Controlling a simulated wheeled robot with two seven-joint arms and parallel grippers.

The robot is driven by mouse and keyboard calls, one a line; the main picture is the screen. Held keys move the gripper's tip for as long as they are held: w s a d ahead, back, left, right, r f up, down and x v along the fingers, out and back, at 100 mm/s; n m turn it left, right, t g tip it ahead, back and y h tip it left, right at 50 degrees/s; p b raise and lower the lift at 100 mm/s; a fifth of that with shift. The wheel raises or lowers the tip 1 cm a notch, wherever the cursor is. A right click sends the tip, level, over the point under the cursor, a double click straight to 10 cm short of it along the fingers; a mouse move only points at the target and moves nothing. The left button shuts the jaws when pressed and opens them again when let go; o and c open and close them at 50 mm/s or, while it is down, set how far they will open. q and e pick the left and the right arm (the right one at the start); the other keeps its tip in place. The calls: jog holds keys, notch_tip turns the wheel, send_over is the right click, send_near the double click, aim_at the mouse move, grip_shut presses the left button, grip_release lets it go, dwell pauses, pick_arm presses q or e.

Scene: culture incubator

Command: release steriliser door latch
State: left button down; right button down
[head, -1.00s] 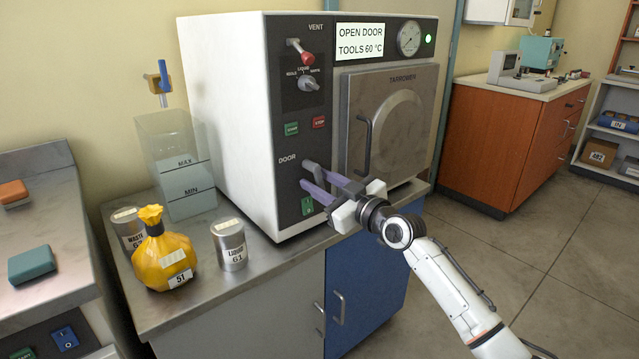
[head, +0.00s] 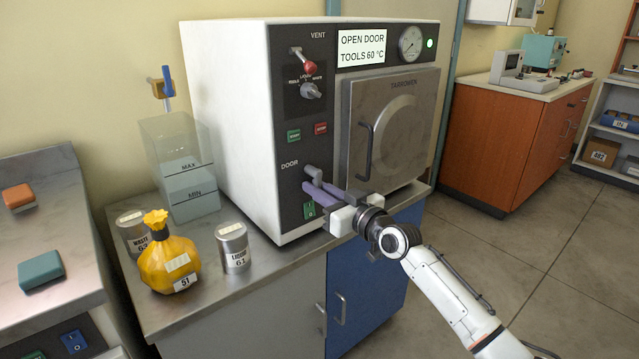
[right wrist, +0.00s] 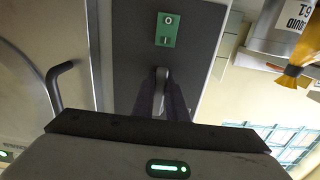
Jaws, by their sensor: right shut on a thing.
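The steriliser (head: 240,110) is a white cabinet with a dark front panel. Its square metal door (head: 400,140) looks closed and has a dark curved handle (head: 368,150). The grey door latch (head: 314,171) sticks out below the word DOOR; it also shows in the right wrist view (right wrist: 161,80). My right gripper (head: 311,186) comes in from the right, its purple fingers shut on the latch. The fingers hide part of the latch. My left gripper is not in view.
A green switch (head: 309,210) sits just below the latch. The red vent lever (head: 309,68) is higher on the panel. A yellow bag (head: 168,262), a LIQUID tin (head: 233,248) and a clear water tank (head: 183,170) stand on the metal bench left of the steriliser.

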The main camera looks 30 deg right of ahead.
jog(key=c, duration=1.8)
grip_release()
jog(key=shift+o, duration=0.2)
jog(key=shift+s, duration=0.1)
jog(key=s, duration=1)
jog(key=shift+d+p, duration=0.35)
jog(key=shift+d, duration=0.05)
